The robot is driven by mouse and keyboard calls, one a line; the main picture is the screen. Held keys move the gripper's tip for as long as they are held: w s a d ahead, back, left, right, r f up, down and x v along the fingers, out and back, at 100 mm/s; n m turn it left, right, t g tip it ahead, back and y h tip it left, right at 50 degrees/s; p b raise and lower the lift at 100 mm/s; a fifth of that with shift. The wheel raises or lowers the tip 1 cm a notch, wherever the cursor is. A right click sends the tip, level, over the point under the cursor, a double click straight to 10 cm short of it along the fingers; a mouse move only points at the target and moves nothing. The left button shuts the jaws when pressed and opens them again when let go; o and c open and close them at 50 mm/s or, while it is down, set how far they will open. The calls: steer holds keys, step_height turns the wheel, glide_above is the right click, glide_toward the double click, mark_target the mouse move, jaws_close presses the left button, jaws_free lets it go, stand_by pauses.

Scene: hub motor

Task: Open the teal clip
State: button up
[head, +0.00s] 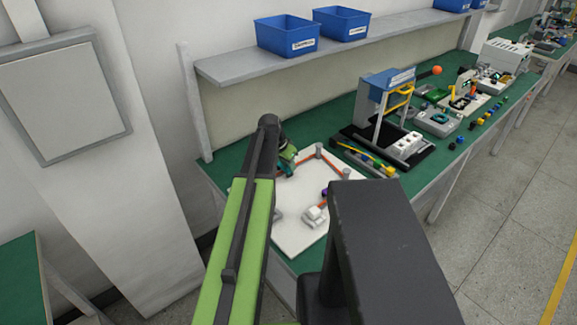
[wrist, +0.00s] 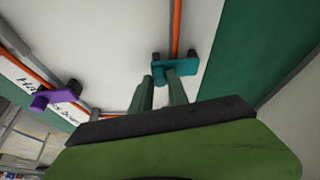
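The teal clip (wrist: 188,64) sits across an orange cable (wrist: 177,25) on a white board (wrist: 110,30) in the wrist view. A small patch of teal (head: 284,169) shows beside the arm in the head view. My gripper (wrist: 159,77) has its two green fingers apart, with a gap between them. In the head view my gripper (head: 289,155) is over the board's back left part, partly hidden by my arm.
A purple clip (wrist: 55,98) sits on the cable at the left in the wrist view. Grey posts (head: 319,149) stand on the board and a white connector block (head: 314,216) lies near its front. A blue-topped stand (head: 386,84) is to the right. A shelf (head: 300,62) runs along the wall.

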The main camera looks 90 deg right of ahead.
jaws_close()
steer(key=shift+s+a, duration=0.1)
stand_by(0.8)
